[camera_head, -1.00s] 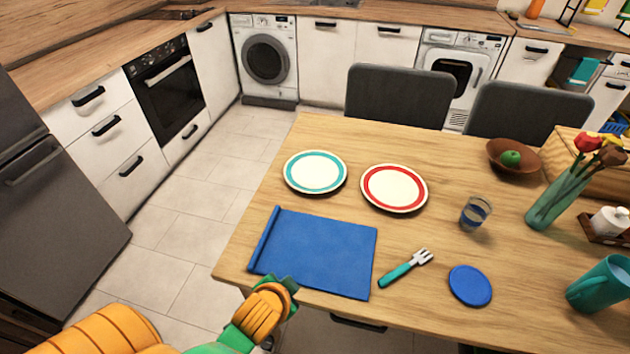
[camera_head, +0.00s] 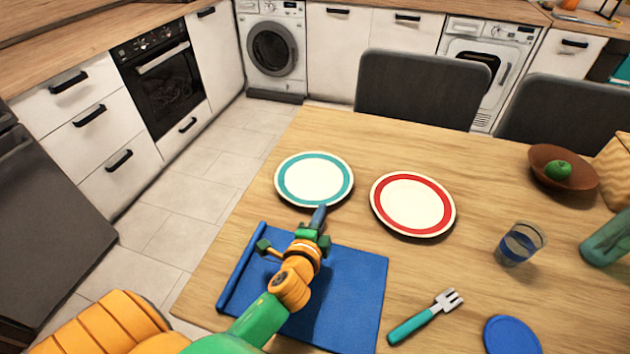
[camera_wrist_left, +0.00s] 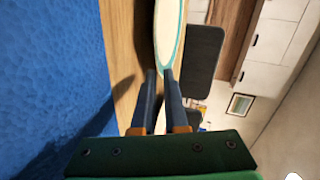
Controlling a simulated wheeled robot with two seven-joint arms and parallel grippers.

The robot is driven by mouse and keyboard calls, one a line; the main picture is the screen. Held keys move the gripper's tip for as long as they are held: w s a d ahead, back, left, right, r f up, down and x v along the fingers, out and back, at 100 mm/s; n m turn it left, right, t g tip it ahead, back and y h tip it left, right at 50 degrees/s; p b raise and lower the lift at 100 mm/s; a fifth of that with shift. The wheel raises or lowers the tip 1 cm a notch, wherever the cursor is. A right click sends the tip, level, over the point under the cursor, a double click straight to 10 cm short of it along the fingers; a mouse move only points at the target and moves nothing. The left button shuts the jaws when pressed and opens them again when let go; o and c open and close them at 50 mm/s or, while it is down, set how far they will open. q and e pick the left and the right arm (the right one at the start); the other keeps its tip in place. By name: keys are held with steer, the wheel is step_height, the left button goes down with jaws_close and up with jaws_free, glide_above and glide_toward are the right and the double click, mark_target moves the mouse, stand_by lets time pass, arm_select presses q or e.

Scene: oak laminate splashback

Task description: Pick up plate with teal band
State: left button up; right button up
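The plate with a teal band (camera_head: 314,179) is white and lies flat on the wooden table, left of centre. My left gripper (camera_head: 319,214) reaches over the blue mat to the plate's near rim. In the left wrist view the plate (camera_wrist_left: 170,30) appears nearly edge-on, just past the two dark fingertips (camera_wrist_left: 160,74). A narrow gap shows between the fingers, with the rim's near end at their tips. I cannot tell whether they touch it. My right gripper is not in view.
A plate with a red band (camera_head: 412,203) lies close to the right. A blue mat (camera_head: 345,290) lies under my left arm. A teal-handled fork (camera_head: 427,317), a blue disc (camera_head: 511,336), a glass (camera_head: 520,243) and a brown bowl (camera_head: 563,167) stand or lie further right.

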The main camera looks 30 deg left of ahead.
mark_target(330, 196)
arm_select(q)
steer(key=x, duration=0.5)
steer(key=shift+s, duration=0.1)
jaws_close()
stand_by(0.7)
steer(key=shift+r, duration=0.1)
stand_by(0.5)
